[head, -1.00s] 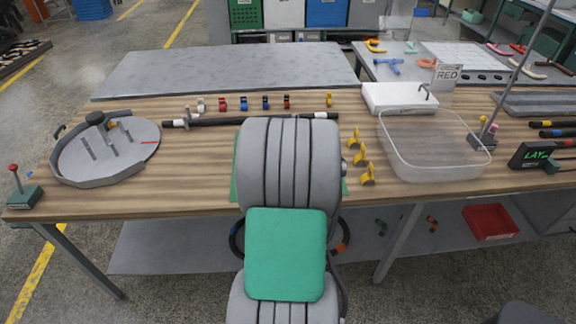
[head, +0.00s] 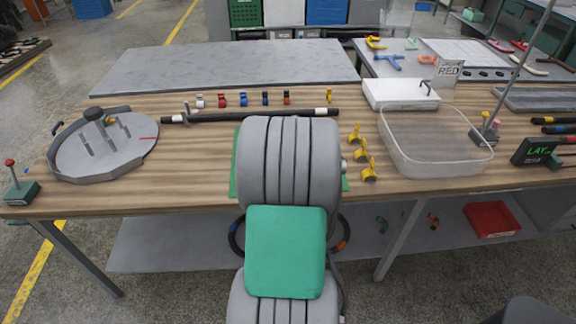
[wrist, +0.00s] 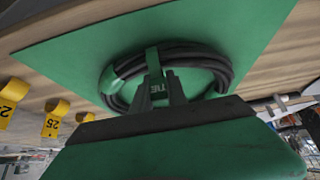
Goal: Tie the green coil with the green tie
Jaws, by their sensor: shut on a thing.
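In the wrist view, a black hose coil (wrist: 212,57) with a green band (wrist: 130,67) lies on a green mat (wrist: 75,55). My gripper (wrist: 158,88) is shut on the green tie (wrist: 152,60), over the middle of the coil. The tie is a short green strap with a lettered tab between the fingers. Its upper end lies across the coil's strands. I cannot tell whether it passes beneath them. In the head view my arm hides the gripper, coil and tie; only edges of the mat (head: 233,178) show.
Yellow numbered clips (head: 362,160) stand right of the mat, near a clear bin (head: 440,165). A black hose (head: 230,117) lies behind, with small coloured clips beyond. A round grey fixture (head: 75,160) stands left. The wooden table is bare between fixture and mat.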

